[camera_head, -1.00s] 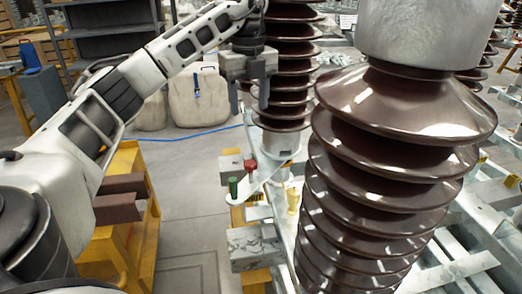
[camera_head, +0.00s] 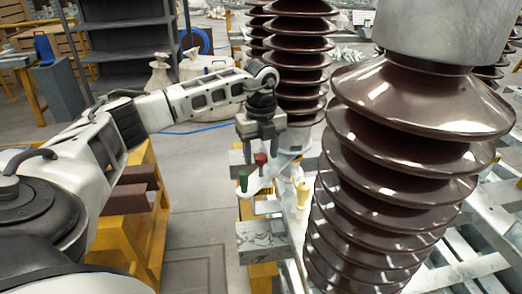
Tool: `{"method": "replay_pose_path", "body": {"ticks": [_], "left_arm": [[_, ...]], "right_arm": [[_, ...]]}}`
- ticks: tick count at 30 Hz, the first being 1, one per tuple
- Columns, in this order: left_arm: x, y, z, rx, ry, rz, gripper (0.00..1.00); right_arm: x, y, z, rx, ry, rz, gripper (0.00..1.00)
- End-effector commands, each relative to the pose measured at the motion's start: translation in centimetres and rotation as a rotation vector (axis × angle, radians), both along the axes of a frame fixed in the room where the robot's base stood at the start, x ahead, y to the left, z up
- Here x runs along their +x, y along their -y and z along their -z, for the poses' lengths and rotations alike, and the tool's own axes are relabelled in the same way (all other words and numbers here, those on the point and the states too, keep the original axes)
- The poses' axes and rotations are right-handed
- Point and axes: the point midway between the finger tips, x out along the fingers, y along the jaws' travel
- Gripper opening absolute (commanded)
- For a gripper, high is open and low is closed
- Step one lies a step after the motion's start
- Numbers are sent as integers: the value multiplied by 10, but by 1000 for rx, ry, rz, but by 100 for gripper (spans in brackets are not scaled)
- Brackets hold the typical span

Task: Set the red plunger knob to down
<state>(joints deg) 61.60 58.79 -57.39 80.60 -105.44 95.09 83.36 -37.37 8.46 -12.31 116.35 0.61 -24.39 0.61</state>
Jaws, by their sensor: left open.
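The red plunger knob (camera_head: 261,159) stands upright on a light metal plate, between a green knob (camera_head: 243,181) and the base of the far brown insulator. A yellow knob (camera_head: 302,194) stands to its right. My left gripper (camera_head: 261,149) points down over the red knob, with its two fingers apart and nothing held. Its fingertips appear close to the knob's top; I cannot tell whether they touch it. My right gripper is not in view.
A large brown ribbed insulator (camera_head: 400,165) fills the right side. A second one (camera_head: 297,62) stands behind my left gripper. A yellow stand (camera_head: 150,225) is at the left. Grey floor (camera_head: 195,215) lies open between it and the metal frame.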

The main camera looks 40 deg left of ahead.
Motion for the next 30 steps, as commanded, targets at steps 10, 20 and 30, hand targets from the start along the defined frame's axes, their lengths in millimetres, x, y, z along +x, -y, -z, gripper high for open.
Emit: {"method": "replay_pose_path", "body": {"ticks": [10,20,30], "left_arm": [[0,0,0,0,-1,0,14],[-1,0,24,1,-5,0,0],[-1,0,27,1,-5,1,42]], "right_arm": [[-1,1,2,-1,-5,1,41],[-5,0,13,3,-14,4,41],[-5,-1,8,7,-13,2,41]]}}
